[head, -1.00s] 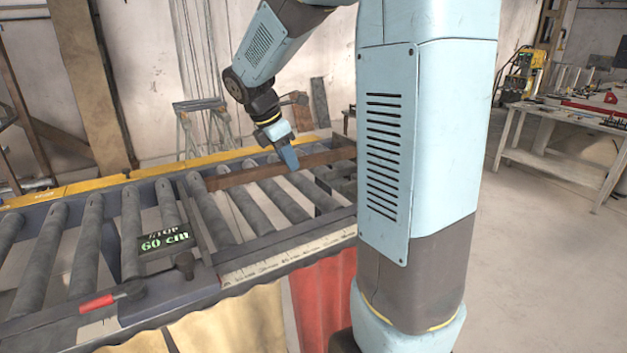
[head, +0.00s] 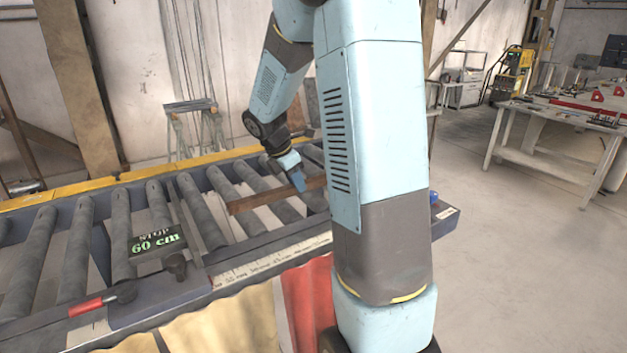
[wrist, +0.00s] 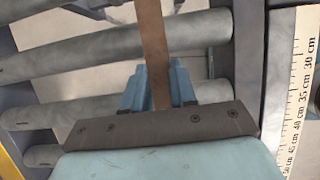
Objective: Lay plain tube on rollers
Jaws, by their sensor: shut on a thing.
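The plain tube, a long rust-brown bar (head: 252,200), lies across the line of the rollers in the head view, at or just above them; I cannot tell whether it touches. My gripper (head: 297,182) is shut on it, right of its left end. In the wrist view the tube (wrist: 153,45) runs up the picture from between the blue jaws (wrist: 157,85). My arm hides its right end in the head view. The grey rollers (head: 207,222) sit side by side in the conveyor frame.
A stop block marked 60 cm (head: 157,241) stands across the rollers left of the tube. A red-handled lever (head: 90,305) is at the front left. A ruler strip (head: 262,262) runs along the front rail. A yellow rail (head: 90,188) lines the back. A workbench (head: 560,125) stands far right.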

